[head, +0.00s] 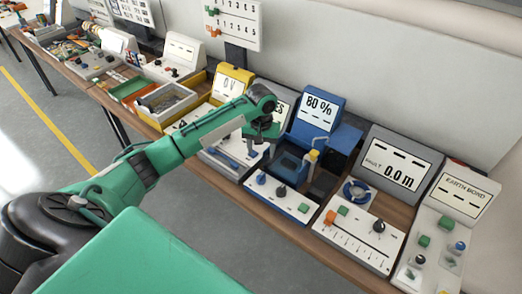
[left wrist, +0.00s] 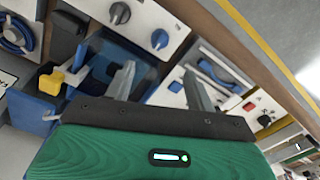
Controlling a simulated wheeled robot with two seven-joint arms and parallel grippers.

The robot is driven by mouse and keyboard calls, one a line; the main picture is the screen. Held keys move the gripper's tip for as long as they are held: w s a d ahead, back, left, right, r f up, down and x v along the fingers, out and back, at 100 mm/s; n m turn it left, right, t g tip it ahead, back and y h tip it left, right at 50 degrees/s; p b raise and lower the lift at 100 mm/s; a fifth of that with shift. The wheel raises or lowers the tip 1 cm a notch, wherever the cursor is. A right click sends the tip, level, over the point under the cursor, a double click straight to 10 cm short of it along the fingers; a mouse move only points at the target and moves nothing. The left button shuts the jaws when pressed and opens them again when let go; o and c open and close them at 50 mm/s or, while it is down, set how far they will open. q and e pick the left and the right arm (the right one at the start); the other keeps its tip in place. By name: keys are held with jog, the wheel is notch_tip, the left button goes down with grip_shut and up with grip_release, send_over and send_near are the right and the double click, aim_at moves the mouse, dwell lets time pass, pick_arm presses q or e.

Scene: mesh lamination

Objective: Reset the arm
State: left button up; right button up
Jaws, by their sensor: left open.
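My left arm reaches in from the left in the head view. Its gripper (head: 262,133) hangs over the bench between the white station with a blue handle (head: 235,150) and the blue station with the 80 % display (head: 318,112). In the left wrist view the two grey fingers of the gripper (left wrist: 160,82) are apart with nothing held between them. The blue station (left wrist: 100,62) with its yellow knob (left wrist: 52,82) lies beyond the fingers. My right gripper is not in view.
The long wooden bench (head: 328,250) carries several test stations in a row. A station reading 0.0 m (head: 397,170) and an EARTH BOND station (head: 460,195) stand at right. A yellow-fronted tray (head: 165,103) stands left of the gripper. The grey floor (head: 45,130) is open at left.

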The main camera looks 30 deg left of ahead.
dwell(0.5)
pick_arm(q)
jog(key=s+d+f+m+t+h, duration=0.1)
jog(key=s+d+f+m, duration=0.2)
jog(key=s+d+f, duration=0.3)
jog(key=s+d+f+m+t, duration=0.1)
jog(key=s+d+f+m, duration=0.15)
jog(key=s+d, duration=0.6)
jog(key=s+a+r+t, duration=0.1)
jog(key=s+r+t, duration=0.1)
jog(key=s, duration=1.6)
notch_tip(320, 180, down, 31)
jog(key=g+b, duration=0.2)
jog(key=s+a+f+b, duration=0.1)
jog(key=s+f, duration=0.8)
jog(key=f, duration=0.3)
jog(key=s+a+f+g+y+b, duration=0.1)
jog(key=s+a+f, duration=0.1)
jog(key=s+f, duration=0.8)
jog(key=shift+s+a+f+m, duration=0.25)
jog(key=shift+a+f+m, duration=0.1)
jog(key=shift+f, duration=0.5)
